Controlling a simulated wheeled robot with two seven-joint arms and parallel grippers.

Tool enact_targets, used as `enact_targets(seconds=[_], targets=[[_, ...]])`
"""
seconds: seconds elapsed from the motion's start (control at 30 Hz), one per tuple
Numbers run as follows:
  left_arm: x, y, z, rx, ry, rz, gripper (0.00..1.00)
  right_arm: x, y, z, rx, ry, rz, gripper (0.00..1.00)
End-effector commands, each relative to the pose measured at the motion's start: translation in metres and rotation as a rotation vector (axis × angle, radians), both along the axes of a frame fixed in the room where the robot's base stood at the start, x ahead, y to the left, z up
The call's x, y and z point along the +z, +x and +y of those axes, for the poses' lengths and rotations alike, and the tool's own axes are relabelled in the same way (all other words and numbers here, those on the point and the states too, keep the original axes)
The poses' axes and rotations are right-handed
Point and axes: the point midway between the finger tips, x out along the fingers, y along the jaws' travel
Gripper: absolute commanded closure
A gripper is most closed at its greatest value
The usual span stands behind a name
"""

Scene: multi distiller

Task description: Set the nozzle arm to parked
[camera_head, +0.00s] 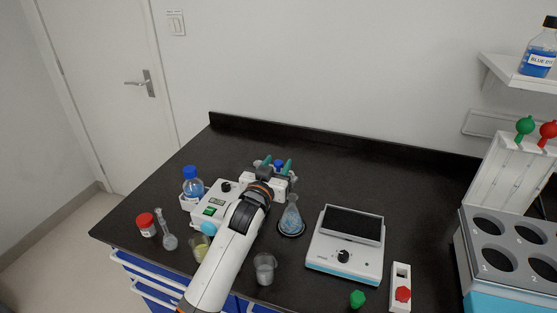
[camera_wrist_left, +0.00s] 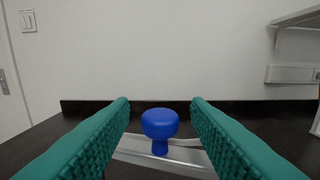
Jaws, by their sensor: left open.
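My left gripper (camera_head: 278,164) reaches over the white device (camera_head: 217,206) at the table's middle, its green fingers apart. In the left wrist view the open left gripper (camera_wrist_left: 160,103) has a blue mushroom-shaped knob (camera_wrist_left: 160,123) between its fingers, with gaps on both sides. The knob stands upright on a pale metallic bar (camera_wrist_left: 133,148), which may be the nozzle arm. In the head view the blue knob (camera_head: 279,162) shows between the fingertips. My left arm hides much of the device. My right gripper is not in view.
A conical flask (camera_head: 291,217) stands just right of my left gripper. A beaker (camera_head: 264,268) and a white balance (camera_head: 345,244) are nearer the front. A blue-capped bottle (camera_head: 192,184) stands left. The black table (camera_head: 335,175) is clear toward the back wall.

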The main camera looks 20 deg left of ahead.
Motion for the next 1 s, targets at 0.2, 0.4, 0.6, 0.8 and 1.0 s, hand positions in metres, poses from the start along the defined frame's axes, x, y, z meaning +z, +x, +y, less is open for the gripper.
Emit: enact_targets(seconds=[0.2,0.4,0.6,0.8,1.0], targets=[[0.0,0.016,-0.001,0.0,0.0,0.001,0.57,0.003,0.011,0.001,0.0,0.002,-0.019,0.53],[0.0,0.016,-0.001,-0.001,0.0,0.0,0.57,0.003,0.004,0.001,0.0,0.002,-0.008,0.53],[0.0,0.016,-0.001,0.0,0.0,0.001,0.78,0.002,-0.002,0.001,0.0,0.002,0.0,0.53],[0.0,0.016,-0.001,0.0,0.0,0.001,1.0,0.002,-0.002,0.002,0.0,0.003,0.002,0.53],[0.0,0.015,-0.001,-0.004,0.0,0.001,1.0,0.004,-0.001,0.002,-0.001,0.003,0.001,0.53]])
